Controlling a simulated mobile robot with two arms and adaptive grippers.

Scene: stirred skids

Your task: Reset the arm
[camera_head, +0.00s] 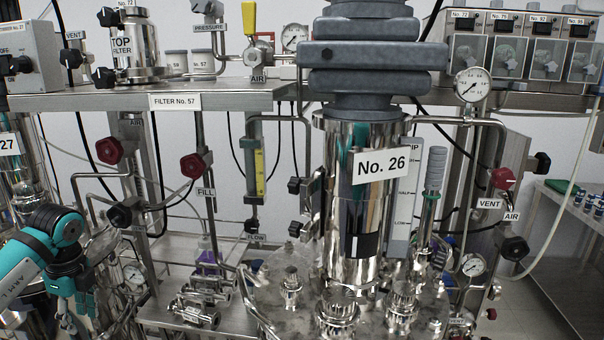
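My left arm comes in at the lower left edge, with teal and black links. My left gripper (68,318) points down at its end, in front of shiny metal parts. Its fingers are small and dark against the clutter, so I cannot tell whether they are open or shut. I see nothing clearly held in it. My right arm and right gripper are not in view.
A steel vessel labelled No. 26 (340,215) stands at centre on a round lid with several fittings. A shelf (225,101) crosses the upper left. Red knobs (109,150) and pipes stand near my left arm. A side table (560,205) is at right.

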